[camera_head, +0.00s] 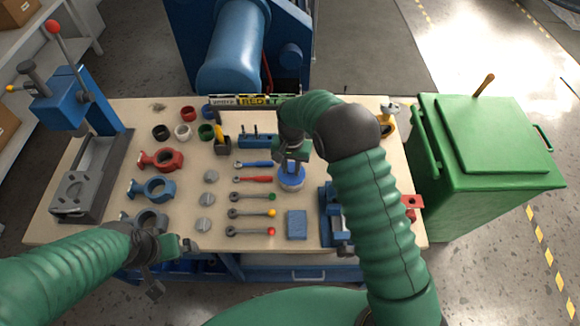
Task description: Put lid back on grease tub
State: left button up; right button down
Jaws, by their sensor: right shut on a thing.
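The grease tub (291,186) is a small round container, pale at the rim and sides, standing on the workbench right of the wrench row. A blue round top that looks like its lid (292,177) shows at the tub, directly under my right gripper (291,165). My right gripper points down and is shut on this lid; its fingertips are partly hidden by the wrist. Whether the lid is seated or just above the tub cannot be told. My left gripper (178,247) is at the bench's front left edge, away from the tub; its jaw opening is unclear.
Several wrenches (252,197) lie left of the tub, with valve bodies (153,188) and grey discs (205,198) farther left. A blue block (297,224) lies in front, a blue vise (331,208) to the right. A press (70,100) stands at left, a green bin (490,160) at right.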

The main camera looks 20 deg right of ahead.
dwell(0.6)
jog(key=c, duration=0.6)
grip_release()
jog(key=shift+r+p, duration=2.95)
jog(key=shift+r, duration=0.55)
grip_shut()
